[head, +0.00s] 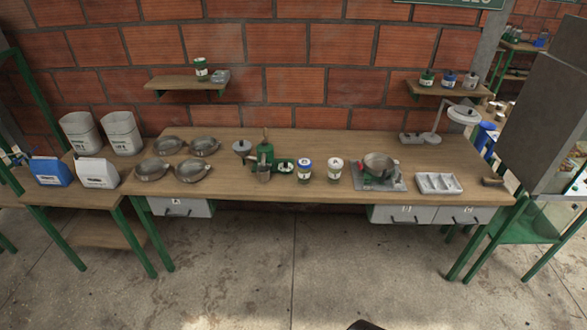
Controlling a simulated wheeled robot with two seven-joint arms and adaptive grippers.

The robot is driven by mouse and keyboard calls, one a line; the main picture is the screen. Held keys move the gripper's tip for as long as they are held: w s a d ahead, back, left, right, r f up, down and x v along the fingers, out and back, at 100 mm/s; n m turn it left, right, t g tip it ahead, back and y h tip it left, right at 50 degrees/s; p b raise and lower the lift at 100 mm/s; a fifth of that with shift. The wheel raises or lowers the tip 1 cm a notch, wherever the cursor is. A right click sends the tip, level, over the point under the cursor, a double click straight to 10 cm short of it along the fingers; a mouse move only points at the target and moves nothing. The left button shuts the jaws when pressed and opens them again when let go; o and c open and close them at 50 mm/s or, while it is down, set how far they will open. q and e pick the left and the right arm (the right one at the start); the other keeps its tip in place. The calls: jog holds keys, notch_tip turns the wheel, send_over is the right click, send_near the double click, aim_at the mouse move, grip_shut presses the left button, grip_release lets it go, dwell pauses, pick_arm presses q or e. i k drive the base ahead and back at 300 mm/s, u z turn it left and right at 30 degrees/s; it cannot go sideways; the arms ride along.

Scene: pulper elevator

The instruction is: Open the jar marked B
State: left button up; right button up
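Several small jars stand on the wooden workbench (250,140). A jar with a blue lid (305,169) and a jar with a pale lid (336,169) stand upright near the middle of the bench. A low green container with a white label (285,167) is just left of them. The label letters are too small to read. Neither gripper is recognisable in view.
Metal pans (193,170) are on the left, a white tray (438,183) and a lamp (464,115) on the right. Open floor (270,260) lies in front.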

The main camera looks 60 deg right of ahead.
aim_at(303, 174)
jog(key=z, duration=0.3)
jog(key=i, duration=1)
jog(key=z, duration=1.5)
jog(key=i, duration=0.75)
jog(key=z, duration=0.8)
